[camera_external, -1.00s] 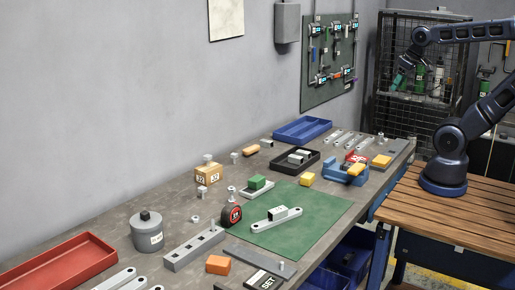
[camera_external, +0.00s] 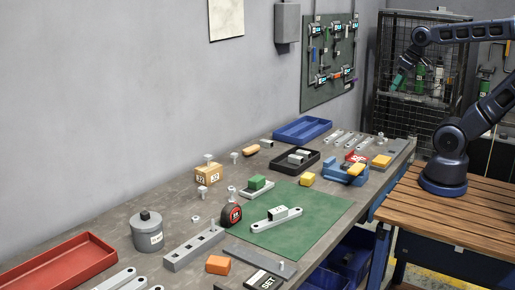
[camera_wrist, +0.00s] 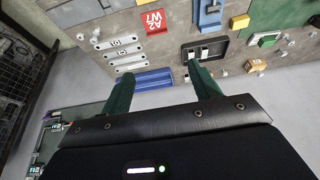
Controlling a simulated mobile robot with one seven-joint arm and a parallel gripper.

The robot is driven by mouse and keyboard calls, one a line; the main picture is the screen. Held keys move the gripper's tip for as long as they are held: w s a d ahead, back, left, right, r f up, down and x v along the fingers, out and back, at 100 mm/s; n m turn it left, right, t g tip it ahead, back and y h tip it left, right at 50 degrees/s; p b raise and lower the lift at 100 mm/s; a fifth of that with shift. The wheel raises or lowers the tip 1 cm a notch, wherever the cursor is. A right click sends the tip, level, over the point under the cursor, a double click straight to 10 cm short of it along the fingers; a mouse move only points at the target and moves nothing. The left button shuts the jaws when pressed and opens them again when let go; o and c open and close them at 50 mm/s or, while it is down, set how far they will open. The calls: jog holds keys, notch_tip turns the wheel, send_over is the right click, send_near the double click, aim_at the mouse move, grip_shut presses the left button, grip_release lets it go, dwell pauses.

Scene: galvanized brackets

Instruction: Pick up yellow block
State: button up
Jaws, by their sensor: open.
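A small yellow block (camera_external: 307,179) sits at the far edge of the green mat (camera_external: 330,205), in front of the black tray. In the wrist view a yellow block (camera_wrist: 240,22) shows beside the green mat (camera_wrist: 275,12). Other yellow-orange blocks are in view: one on the blue vise (camera_external: 356,169) and one on the grey plate (camera_external: 381,161). My gripper (camera_external: 398,82) is raised far from the blocks, at the right of the external view. In the wrist view its two green fingers (camera_wrist: 160,70) are apart with nothing held.
A black tray (camera_external: 283,163) with metal parts, a blue tray (camera_external: 302,124) and a blue vise (camera_external: 335,175) stand around the yellow block. A tape measure (camera_external: 232,215), several brackets and a red tray (camera_external: 60,268) occupy the near bench. Bare green mat lies right of the bracket on it.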

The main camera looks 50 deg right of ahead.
jog(key=n+g+h, duration=0.4)
jog(key=n+h, duration=0.1)
jog(key=n, duration=1.4)
send_over(308, 175)
jog(key=a, duration=0.4)
notch_tip(308, 175, down, 24)
jog(key=x, duration=1)
jog(key=shift+s+a+f, duration=0.1)
jog(key=shift+s+f, duration=0.1)
jog(key=shift+f, duration=0.25)
jog(key=shift+c, duration=0.2)
